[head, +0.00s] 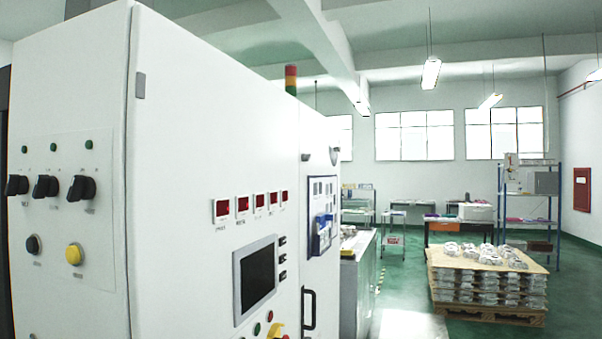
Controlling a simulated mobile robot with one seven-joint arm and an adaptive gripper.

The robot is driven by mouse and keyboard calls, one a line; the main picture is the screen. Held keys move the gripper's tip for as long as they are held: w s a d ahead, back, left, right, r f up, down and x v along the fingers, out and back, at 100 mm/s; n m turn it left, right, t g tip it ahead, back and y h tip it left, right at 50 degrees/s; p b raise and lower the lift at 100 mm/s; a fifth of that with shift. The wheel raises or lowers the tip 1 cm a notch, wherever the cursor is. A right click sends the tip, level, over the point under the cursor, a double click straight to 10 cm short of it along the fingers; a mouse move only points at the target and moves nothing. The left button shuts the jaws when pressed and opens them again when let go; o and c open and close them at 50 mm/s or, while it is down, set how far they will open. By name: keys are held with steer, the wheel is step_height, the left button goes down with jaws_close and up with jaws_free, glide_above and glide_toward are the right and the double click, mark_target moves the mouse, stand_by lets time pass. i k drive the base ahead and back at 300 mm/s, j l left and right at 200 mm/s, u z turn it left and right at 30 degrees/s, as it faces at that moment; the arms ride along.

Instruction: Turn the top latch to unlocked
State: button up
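A large white control cabinet (190,130) fills the left half of the head view. A black pull handle (308,308) is low on the cabinet's front. My gripper is not in view.
The cabinet bears black rotary switches (46,186), a yellow button (73,254), red displays (243,205) and a dark screen (257,279). A pallet of castings (487,283) stands at right, before a blue shelf rack (529,200). Green floor (395,275) lies open between.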

mark_target(305, 157)
steer(key=i+l+u, duration=0.15)
steer(key=u, duration=0.2)
steer(key=i+l+u, duration=0.1)
steer(key=l+u, duration=0.3)
steer(key=i+l+u, duration=0.15)
steer(key=l, duration=0.15)
steer(key=l+u, duration=0.1)
steer(key=l, duration=0.2)
steer(key=i+l, duration=0.1)
steer(key=l, duration=0.4)
steer(key=i+l+u, duration=0.1)
steer(key=l, duration=0.45)
steer(key=i+l, duration=0.15)
steer(key=l, duration=0.4)
steer(key=j+u, duration=0.05)
